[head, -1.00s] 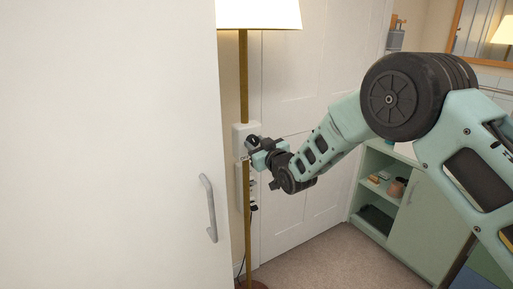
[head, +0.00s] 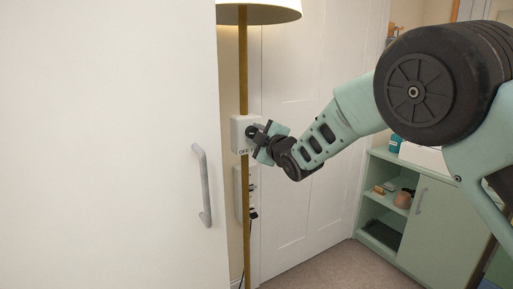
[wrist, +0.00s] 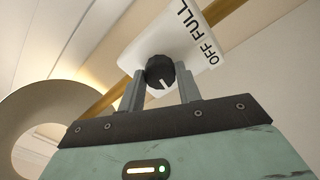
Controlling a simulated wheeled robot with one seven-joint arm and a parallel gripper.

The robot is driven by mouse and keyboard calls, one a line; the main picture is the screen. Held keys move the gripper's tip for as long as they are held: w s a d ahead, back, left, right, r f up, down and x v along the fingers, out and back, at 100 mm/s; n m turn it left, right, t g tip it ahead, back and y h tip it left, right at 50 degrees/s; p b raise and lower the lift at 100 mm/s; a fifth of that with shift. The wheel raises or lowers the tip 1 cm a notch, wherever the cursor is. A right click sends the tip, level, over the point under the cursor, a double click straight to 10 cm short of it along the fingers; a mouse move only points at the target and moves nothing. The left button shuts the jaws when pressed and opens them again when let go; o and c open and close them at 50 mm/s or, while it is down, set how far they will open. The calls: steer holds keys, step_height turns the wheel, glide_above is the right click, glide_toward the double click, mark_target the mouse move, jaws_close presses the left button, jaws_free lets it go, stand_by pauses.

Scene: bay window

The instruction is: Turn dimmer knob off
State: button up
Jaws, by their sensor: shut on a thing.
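The dimmer knob (wrist: 160,70) is black and round with a white pointer line, on a white wall box (wrist: 150,35) printed FULL and OFF. In the wrist view the pointer line is on the knob's lower part, not lined up with the OFF print at right. My gripper (wrist: 159,86) has one finger on each side of the knob and is shut on it. In the head view the box (head: 239,145) sits behind the lamp pole, and my gripper (head: 262,136) reaches it from the right, partly hiding the knob.
A floor lamp's shade (head: 258,12) and brass pole (head: 243,75) stand close by the box. A white door panel with a handle (head: 203,185) fills the left. A lower wall fitting (head: 247,190) has plugs. A green cabinet (head: 440,215) stands at right.

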steer(key=n+b, duration=1)
steer(key=shift+f, duration=0.1)
stand_by(0.4)
steer(key=o, duration=1)
steer(key=v, duration=1.7)
steer(key=shift+d+b, duration=0.25)
steer(key=shift+b, duration=0.15)
